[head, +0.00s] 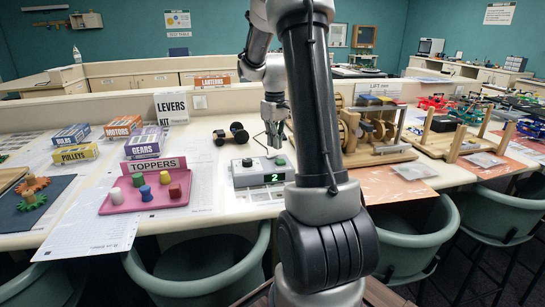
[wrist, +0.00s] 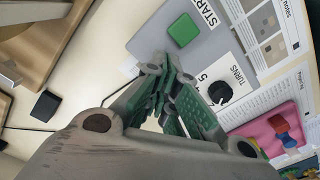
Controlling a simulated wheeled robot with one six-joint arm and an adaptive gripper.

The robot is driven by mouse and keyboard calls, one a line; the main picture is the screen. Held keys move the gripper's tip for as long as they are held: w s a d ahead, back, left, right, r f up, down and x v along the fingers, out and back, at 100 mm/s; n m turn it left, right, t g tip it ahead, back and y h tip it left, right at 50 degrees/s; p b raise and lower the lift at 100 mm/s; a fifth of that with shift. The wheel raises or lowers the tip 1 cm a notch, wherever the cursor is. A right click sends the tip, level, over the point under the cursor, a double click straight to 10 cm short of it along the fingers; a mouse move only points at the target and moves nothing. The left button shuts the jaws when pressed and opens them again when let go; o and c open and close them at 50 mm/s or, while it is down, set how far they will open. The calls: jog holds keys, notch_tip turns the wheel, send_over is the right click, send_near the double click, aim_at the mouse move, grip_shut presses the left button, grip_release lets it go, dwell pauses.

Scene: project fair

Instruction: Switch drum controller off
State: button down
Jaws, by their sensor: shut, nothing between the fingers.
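The drum controller (head: 262,179) is a grey box on the bench, with a lit green "2" on its front display. In the wrist view its grey top (wrist: 205,55) carries a green button (wrist: 183,30) beside the word START and a black knob (wrist: 220,92) beside the word TURNS. My gripper (head: 275,146) is shut and empty, pointing down above or just behind the controller; I cannot tell whether it touches. In the wrist view its fingertips (wrist: 155,68) appear near the box's edge. A small black block (wrist: 46,105) with a thin cable lies on the bench.
A pink toppers tray (head: 130,205) with several coloured pieces stands to the left. A black wheeled piece (head: 231,134) lies behind the controller. A wooden lift model (head: 375,135) stands to the right. My arm hides part of the bench. Chairs line the front.

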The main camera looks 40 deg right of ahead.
aim_at(274, 154)
jog(key=shift+f, duration=1.45)
dwell(0.8)
jog(key=shift+r, duration=3.5)
